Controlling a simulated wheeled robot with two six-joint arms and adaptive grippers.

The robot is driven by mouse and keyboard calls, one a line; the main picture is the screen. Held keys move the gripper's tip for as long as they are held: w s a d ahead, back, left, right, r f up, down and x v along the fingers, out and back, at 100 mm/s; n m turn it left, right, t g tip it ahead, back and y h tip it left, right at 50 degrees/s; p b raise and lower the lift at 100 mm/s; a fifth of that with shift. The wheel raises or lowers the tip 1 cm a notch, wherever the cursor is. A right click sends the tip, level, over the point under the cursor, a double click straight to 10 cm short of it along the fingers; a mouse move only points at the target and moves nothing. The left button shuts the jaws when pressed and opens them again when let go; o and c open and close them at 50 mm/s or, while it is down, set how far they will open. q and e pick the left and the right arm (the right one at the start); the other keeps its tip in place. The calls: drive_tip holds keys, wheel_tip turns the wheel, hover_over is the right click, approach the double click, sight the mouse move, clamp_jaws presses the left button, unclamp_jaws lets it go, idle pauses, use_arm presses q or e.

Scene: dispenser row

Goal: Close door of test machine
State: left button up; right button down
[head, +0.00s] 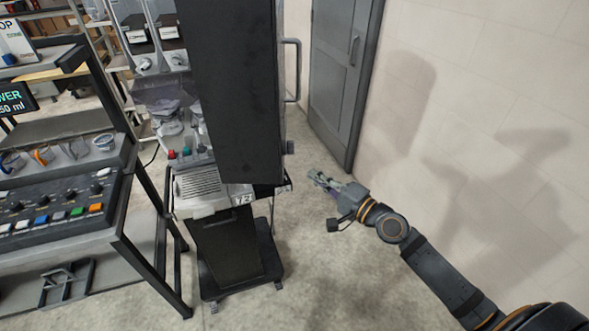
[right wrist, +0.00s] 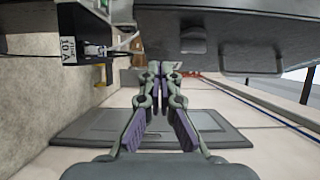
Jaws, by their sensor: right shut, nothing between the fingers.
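The test machine's tall dark door (head: 232,90) stands swung open, its broad face toward me in the head view. A bar handle (head: 298,70) is on its right side. The machine's lower body (head: 228,250), with a ribbed tray and a "72" label, is below and behind it. My right gripper (head: 318,177) is right of the door's lower end, apart from it, over the floor. In the right wrist view its fingers (right wrist: 160,72) are together and empty, and a dark panel (right wrist: 235,30) crosses the top. My left gripper is not in view.
A rack with a control panel (head: 60,205) and cups stands at the left. A grey room door (head: 340,75) and a pale wall (head: 500,90) are at the right. Bare floor lies between machine and wall. A fuse label (right wrist: 68,48) shows in the right wrist view.

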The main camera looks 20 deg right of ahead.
drive_tip(key=w+a+p, duration=0.2)
drive_tip(key=w+a, duration=0.1)
drive_tip(key=a, duration=0.2)
drive_tip(key=shift+w+p, duration=0.3)
drive_tip(key=shift+p, duration=0.05)
